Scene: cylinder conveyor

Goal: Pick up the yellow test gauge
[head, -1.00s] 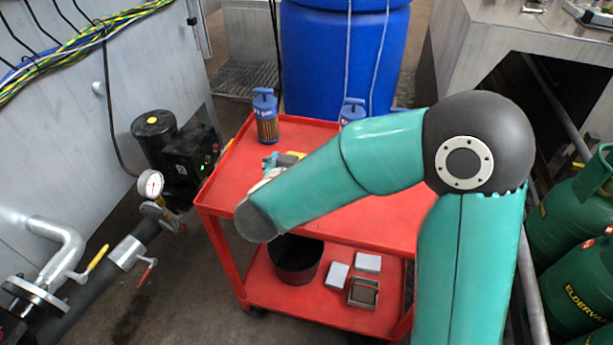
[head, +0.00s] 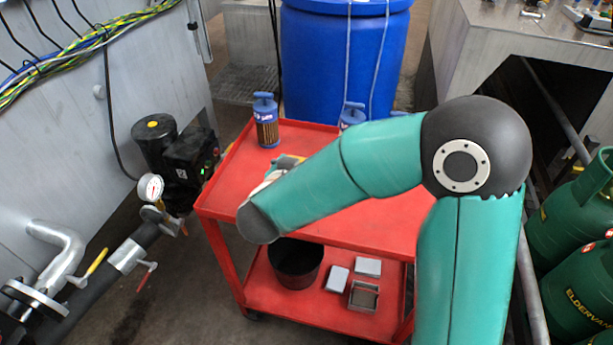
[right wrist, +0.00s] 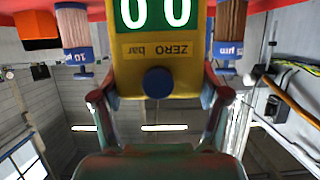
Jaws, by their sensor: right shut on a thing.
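The yellow test gauge (right wrist: 188,48) fills the middle of the right wrist view, with a lit green display, a "ZERO bar" label and a dark blue round knob. My right gripper (right wrist: 160,92) is shut on it, one finger on each side of its body. In the head view my right forearm hides most of the gauge and gripper; only part of the gripper (head: 288,162) shows above the red cart's top (head: 235,183). Whether the gauge touches the cart cannot be told. My left gripper is not in view.
A blue-capped filter cartridge (head: 266,122) stands at the cart's back left; another (head: 352,114) is partly hidden by my arm. A blue drum (head: 340,60) is behind. A pump (head: 175,150) and pressure gauge (head: 151,187) stand left, green gas cylinders (head: 580,220) right.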

